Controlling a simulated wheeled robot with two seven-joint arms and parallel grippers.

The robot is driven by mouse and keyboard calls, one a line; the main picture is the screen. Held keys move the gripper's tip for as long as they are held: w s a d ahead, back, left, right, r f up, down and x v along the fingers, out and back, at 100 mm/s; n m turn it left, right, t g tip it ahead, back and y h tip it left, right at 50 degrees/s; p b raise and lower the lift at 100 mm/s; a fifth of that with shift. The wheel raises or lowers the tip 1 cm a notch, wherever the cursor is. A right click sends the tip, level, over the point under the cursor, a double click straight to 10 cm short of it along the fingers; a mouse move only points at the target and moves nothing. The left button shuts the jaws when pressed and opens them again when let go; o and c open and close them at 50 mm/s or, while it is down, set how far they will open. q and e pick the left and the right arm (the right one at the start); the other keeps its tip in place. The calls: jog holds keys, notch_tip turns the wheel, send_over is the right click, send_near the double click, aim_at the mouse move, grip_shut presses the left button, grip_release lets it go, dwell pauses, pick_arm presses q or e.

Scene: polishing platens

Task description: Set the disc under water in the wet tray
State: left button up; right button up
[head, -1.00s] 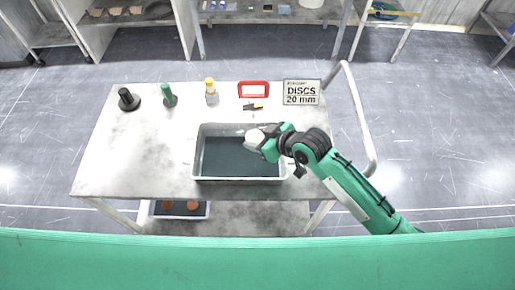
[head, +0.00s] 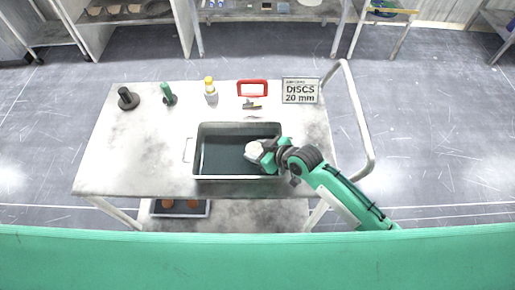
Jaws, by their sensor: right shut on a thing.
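The wet tray (head: 198,158) is a grey rectangular tray with a dark inside, standing on the table at its front middle. My right gripper (head: 257,151) is over the right part of the tray, with its arm coming in from the lower right. It is shut on a small pale thing, most likely the disc, at its fingertips; the gripper partly hides it. I cannot tell whether the held thing touches the water. My left gripper is not in view.
On the worn table (head: 110,165) stand a black-based post (head: 127,98), a green-handled tool (head: 168,95), a yellow-capped bottle (head: 211,92), a red-framed item (head: 252,89) and a "DISCS 20 mm" sign (head: 300,91). A tray with orange items (head: 180,208) is on the lower shelf.

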jog(key=shift+s+f, duration=0.1)
jog(key=shift+f, duration=0.3)
jog(key=o, duration=0.8)
jog(key=shift+o, duration=1.1)
jog(key=shift+s+f, duration=0.1)
jog(key=shift+f, duration=0.1)
jog(key=shift+r, duration=0.25)
jog(key=v, duration=0.4)
jog(key=b+v, duration=0.1)
jog(key=v, duration=0.7)
jog(key=shift+r+b, duration=0.3)
jog(key=shift+r, duration=0.25)
